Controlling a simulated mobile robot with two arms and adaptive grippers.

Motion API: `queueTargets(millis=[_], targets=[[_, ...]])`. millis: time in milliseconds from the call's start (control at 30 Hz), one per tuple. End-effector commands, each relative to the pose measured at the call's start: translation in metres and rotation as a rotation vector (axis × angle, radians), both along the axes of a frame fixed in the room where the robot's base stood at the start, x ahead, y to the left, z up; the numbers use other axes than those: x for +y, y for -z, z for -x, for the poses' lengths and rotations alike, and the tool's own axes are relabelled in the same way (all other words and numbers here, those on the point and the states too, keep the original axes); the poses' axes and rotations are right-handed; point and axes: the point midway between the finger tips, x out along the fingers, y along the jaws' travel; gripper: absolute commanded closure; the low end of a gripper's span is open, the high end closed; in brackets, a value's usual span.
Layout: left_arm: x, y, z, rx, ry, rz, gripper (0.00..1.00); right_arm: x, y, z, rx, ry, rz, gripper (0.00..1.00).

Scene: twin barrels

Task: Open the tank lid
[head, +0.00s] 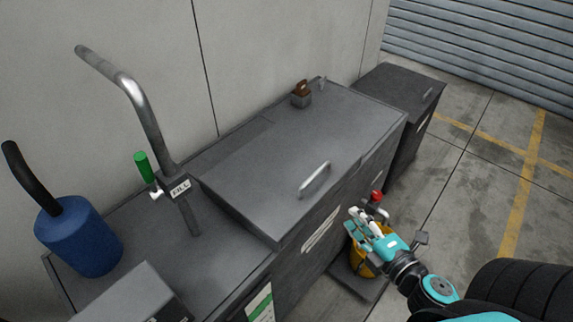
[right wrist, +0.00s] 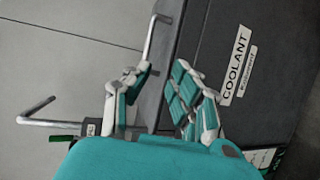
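The tank lid (head: 265,165) is a flat dark grey plate lying shut on top of the grey tank (head: 325,222). A silver bar handle (head: 315,179) stands near the lid's front edge; it also shows in the right wrist view (right wrist: 151,38). My right gripper (head: 362,220) is in front of the tank, to the right of the handle and apart from it. In the right wrist view its teal-padded fingers (right wrist: 161,88) are spread with nothing between them, and the handle is beyond their tips. My left gripper is not in view.
A curved pipe (head: 135,95) with a FILL tag and green lever (head: 144,167) rises left of the lid. A blue cylinder (head: 78,238) stands farther left. A brown-topped block (head: 301,94) is at the lid's back. A yellow object (head: 362,262) is below my right gripper.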

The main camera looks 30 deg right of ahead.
Motion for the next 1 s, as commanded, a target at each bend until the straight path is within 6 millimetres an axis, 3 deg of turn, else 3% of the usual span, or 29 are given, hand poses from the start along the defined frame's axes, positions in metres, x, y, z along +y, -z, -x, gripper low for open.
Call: queueTargets(millis=[100, 267, 800, 1000], targets=[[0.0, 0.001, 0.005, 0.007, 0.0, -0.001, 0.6, 0.006, -0.015, -0.003, -0.029, -0.022, 0.029, 0.77], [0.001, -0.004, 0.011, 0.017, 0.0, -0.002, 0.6, 0.006, -0.015, -0.022, -0.034, -0.024, 0.029, 0.77], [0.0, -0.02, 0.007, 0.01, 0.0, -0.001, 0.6, 0.004, 0.007, -0.135, -0.031, -0.018, 0.026, 0.77], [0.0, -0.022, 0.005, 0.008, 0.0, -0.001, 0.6, 0.004, 0.014, -0.162, -0.029, -0.019, 0.026, 0.77]])
